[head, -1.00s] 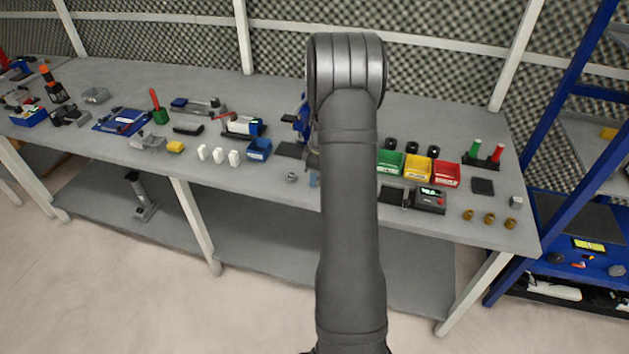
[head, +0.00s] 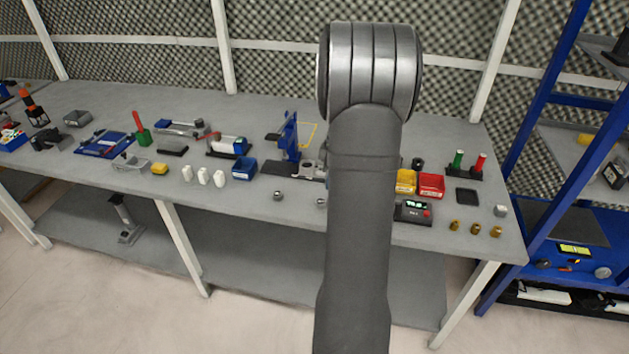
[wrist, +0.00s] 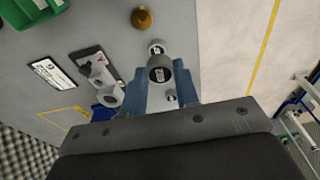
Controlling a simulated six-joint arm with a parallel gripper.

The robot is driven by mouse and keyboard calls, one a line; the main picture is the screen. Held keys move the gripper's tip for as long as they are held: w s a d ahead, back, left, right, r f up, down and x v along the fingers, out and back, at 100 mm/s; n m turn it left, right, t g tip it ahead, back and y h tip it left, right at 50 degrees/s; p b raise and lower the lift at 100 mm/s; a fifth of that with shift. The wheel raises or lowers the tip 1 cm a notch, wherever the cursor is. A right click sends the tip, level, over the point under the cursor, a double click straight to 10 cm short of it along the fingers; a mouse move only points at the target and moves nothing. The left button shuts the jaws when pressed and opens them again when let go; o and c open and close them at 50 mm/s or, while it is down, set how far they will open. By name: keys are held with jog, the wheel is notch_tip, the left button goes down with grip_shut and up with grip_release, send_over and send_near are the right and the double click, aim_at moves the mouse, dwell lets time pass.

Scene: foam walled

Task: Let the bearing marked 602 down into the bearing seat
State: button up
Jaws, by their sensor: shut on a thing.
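In the wrist view my gripper (wrist: 160,80) has two blue fingers shut on a short grey cylinder with a dark face, a bearing (wrist: 160,68). Its pale marking is too small to read surely. Similar cylinders stand on the bench, one just beyond it (wrist: 157,48) and one seen between the fingers (wrist: 172,98). A grey fixture on a dark plate, apparently the bearing seat (wrist: 97,74), is left of the gripper, apart from the held bearing. In the head view the fixture (head: 310,170) shows beside my arm, which hides my gripper and the held bearing.
A blue upright stand (head: 290,138) rises behind the fixture. White bottles (head: 203,176) and a blue bin (head: 243,168) are to the left. Yellow (head: 405,181) and red (head: 431,185) bins and a scale (head: 413,211) are to the right. A brass piece (wrist: 142,18) stands beyond the held bearing.

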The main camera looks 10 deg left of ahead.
notch_tip(320, 180, up, 10)
jog(key=d, duration=0.2)
jog(key=shift+s, duration=0.2)
dwell(1.0)
jog(key=shift+r, duration=0.1)
jog(key=w+a+f+m, duration=0.4)
jog(key=w+a+f, duration=0.6)
jog(key=w, duration=0.5)
jog(key=a, duration=0.2)
jog(key=shift+a+m+t, duration=0.3)
jog(key=shift+a+m, duration=0.1)
jog(key=shift+f, duration=2.9)
